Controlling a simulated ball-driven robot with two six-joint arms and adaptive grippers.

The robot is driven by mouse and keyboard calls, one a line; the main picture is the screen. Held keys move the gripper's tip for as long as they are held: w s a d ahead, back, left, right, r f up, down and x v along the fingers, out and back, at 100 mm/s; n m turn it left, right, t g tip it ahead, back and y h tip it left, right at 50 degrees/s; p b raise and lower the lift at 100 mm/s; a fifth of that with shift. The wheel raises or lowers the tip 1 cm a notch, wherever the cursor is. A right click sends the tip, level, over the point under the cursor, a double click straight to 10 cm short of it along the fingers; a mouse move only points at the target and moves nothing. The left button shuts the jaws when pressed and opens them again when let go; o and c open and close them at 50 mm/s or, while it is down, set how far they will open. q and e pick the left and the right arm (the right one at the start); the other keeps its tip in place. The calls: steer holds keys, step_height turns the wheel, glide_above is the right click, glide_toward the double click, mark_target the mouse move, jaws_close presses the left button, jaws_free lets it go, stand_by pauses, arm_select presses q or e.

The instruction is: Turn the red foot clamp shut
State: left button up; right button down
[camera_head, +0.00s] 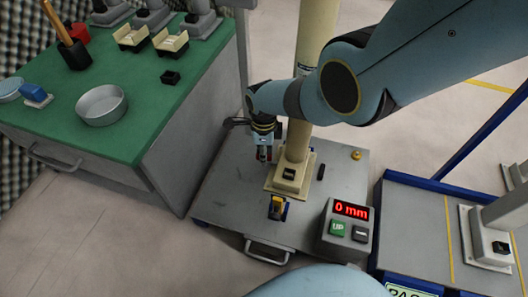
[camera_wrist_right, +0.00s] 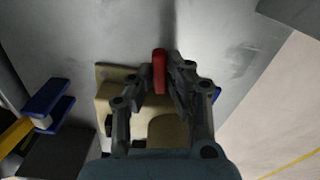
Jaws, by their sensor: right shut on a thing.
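The red foot clamp (camera_wrist_right: 159,72) is a small red lever at the edge of the beige foot (camera_wrist_right: 107,76) in the right wrist view. My right gripper (camera_wrist_right: 163,88) is shut on it; the fingers hide part of the clamp. In the head view my right gripper (camera_head: 264,156) reaches down beside the beige column (camera_head: 298,143), just left of its foot (camera_head: 273,184). The clamp is mostly hidden by the gripper there. My left gripper is not in view.
The column stands on a grey plate (camera_head: 225,205). A green bench (camera_head: 140,125) with a round metal dish (camera_head: 101,105) is left; a blue-edged cart (camera_head: 410,225) is right.

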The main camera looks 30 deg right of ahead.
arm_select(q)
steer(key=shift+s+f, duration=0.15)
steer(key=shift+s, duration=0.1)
arm_select(e)
steer(key=shift+m, duration=1.2)
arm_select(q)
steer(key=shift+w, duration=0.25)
arm_select(e)
steer(key=c, duration=1.3)
jaws_free()
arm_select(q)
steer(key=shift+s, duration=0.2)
arm_select(e)
steer(key=shift+r, duration=6)
